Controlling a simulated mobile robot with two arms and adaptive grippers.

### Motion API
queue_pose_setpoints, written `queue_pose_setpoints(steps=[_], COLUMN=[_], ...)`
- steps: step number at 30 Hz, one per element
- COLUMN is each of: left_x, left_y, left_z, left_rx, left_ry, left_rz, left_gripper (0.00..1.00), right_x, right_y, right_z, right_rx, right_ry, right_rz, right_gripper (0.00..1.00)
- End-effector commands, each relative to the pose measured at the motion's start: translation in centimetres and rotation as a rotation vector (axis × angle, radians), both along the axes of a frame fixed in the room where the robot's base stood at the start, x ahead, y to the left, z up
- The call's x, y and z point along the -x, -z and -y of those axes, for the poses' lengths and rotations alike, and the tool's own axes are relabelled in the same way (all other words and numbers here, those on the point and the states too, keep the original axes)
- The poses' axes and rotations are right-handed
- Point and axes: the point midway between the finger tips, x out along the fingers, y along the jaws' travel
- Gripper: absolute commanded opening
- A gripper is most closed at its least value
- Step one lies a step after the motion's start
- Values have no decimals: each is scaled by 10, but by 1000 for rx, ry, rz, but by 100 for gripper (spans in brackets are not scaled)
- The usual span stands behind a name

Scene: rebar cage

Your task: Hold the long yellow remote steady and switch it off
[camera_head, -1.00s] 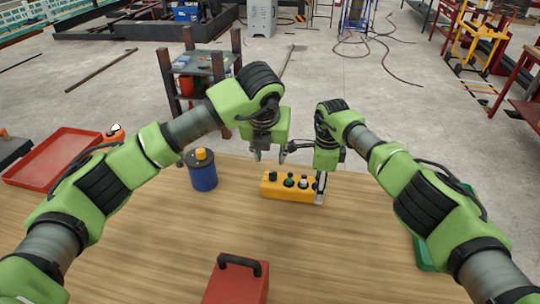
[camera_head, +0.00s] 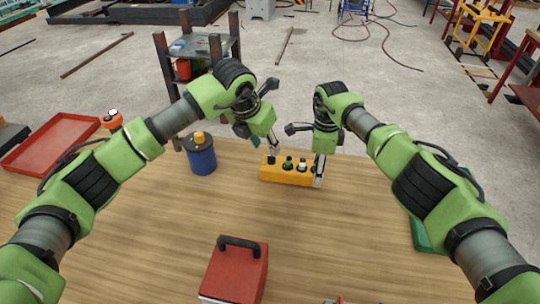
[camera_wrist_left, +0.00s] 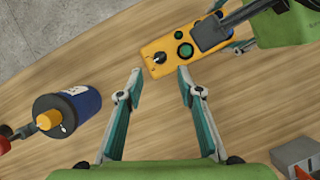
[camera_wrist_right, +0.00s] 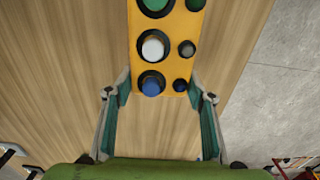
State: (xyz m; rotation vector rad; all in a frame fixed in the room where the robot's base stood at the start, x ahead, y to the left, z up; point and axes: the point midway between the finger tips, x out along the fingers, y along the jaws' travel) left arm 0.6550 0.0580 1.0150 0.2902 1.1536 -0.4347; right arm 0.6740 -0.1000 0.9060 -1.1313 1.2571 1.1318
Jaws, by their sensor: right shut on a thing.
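The long yellow remote (camera_head: 287,177) is at the far middle of the wooden table. Its face has a black toggle at the left end, then green, white and blue round controls; it also shows in the left wrist view (camera_wrist_left: 172,43) and the right wrist view (camera_wrist_right: 170,48). My right gripper (camera_wrist_right: 158,84) is shut on the remote's right end, by the blue control, with a finger on each side. My left gripper (camera_wrist_left: 160,74) is open and empty, tilted, with its fingertips just short of the toggle end. Whether it touches the remote is unclear.
A blue canister (camera_head: 202,161) with a yellow cap stands left of the remote. A red toolbox (camera_head: 236,272) is at the front. A red tray (camera_head: 60,140) lies at the left and a green tray (camera_head: 425,235) at the right. The table between is clear.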

Motion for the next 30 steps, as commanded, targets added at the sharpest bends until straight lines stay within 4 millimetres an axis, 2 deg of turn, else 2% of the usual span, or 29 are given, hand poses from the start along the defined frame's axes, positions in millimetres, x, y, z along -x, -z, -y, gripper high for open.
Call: queue_pose_setpoints(steps=[3,10,15,23,24,27,28,30], left_x=[-8,-20,-24,-25,-25,-25,-25,-25], left_y=[25,57,67,69,68,68,68,68], left_z=[5,12,14,14,14,14,14,14], left_rx=[0,0,0,0,0,0,0,0], left_ry=[-1,-2,-1,-1,-1,-1,-1,-1], left_rz=[-3,-2,-1,0,0,0,0,0], left_gripper=[34,34,34,34,31,5,0,0], right_x=[0,0,0,0,0,0,0,0], right_y=[-1,-1,-1,-1,-1,-1,-1,-1], right_z=[0,0,0,0,0,0,0,0], right_rx=[0,0,0,0,0,0,0,0], right_ry=[0,0,0,0,0,0,0,0], right_rz=[1,1,1,1,1,1,1,1], right_gripper=[16,16,16,16,16,16,16,16])
